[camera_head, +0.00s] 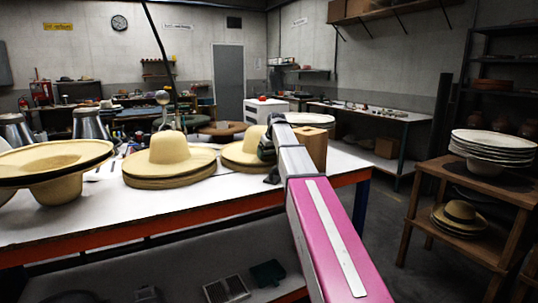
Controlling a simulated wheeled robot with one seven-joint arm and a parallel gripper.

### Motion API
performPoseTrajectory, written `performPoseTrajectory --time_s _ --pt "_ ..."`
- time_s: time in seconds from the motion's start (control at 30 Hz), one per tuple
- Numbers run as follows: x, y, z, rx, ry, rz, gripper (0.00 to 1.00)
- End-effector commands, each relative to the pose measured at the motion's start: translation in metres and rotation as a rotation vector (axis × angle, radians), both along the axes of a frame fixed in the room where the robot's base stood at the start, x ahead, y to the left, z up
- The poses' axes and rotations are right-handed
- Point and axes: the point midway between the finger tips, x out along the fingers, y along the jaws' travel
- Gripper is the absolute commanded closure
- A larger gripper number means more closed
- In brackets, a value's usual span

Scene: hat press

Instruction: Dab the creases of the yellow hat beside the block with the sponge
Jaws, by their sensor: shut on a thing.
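The yellow hat (240,152) lies brim down on the white table, just left of the wooden block (315,146). My gripper (268,165), dark and small in the picture, is at the hat's right side, between it and the block. My pink and grey arm reaches in from the lower right and covers part of the hat and block. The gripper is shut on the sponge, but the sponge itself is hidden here. I cannot tell whether it touches the hat.
A stack of yellow hats (169,160) stands left of the hat. Wide-brimmed hats (56,165) and metal cones (88,124) are at the far left. The white table (110,212) has bare room along its front. A wooden stand (455,190) with hats is at the right.

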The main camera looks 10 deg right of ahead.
Motion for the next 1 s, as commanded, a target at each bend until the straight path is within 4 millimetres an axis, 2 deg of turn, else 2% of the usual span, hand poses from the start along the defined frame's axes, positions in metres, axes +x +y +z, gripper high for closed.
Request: performPoseTrajectory --time_s 1.0 --pt "0.001 0.000 0.079 0.000 -0.003 0.001 0.30"
